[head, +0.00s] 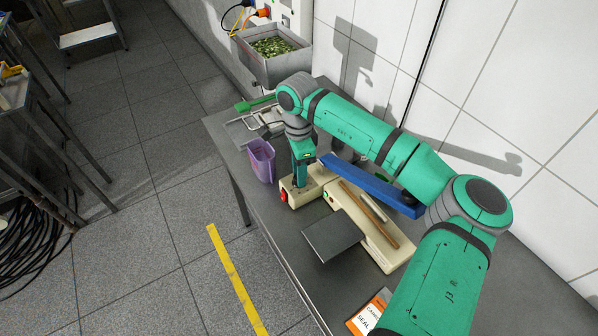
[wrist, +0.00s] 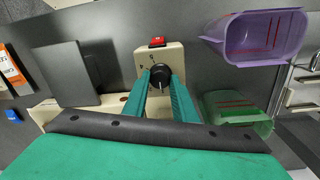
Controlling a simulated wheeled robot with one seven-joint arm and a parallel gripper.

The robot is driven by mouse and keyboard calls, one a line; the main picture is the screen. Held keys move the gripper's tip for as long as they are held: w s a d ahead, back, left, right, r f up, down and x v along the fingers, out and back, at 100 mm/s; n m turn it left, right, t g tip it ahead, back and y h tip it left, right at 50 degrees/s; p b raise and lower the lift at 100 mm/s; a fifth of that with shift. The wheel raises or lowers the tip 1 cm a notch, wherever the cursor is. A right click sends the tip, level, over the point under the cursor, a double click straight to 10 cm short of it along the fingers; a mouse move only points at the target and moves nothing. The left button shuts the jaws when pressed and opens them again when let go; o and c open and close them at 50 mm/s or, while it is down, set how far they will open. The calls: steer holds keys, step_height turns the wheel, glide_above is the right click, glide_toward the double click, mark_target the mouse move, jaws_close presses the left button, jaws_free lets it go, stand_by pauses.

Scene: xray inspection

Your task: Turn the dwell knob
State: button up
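The dwell knob (wrist: 160,77) is a round black knob with a pale pointer mark, on the cream end of the sealer-like device (wrist: 143,57). Printed numbers show beside the knob. In the wrist view my gripper (wrist: 160,80) has its two green fingers on either side of the knob, their tips against its sides, so it looks shut on it. In the head view my gripper (head: 303,178) points down at the device's near-left end, and the knob is mostly hidden behind the fingers. A red switch (wrist: 157,41) sits on the same panel; it also shows in the head view (head: 284,196).
An orange-and-white seal packet (head: 370,311) lies at the front.

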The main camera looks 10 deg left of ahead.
steer(key=shift+a+m, duration=0.15)
steer(key=shift+m, duration=0.25)
steer(key=m, duration=0.2)
steer(key=shift+r+m, duration=0.1)
steer(key=shift+m, duration=0.3)
steer(key=m, duration=0.4)
steer(key=shift+m+y, duration=0.3)
steer(key=m, duration=0.5)
steer(key=shift+w+m, duration=0.1)
steer(key=shift+m, duration=0.3)
steer(key=shift+d+m, duration=0.25)
steer(key=shift+m, duration=0.55)
steer(key=o, duration=1)
steer(key=shift+o, duration=0.2)
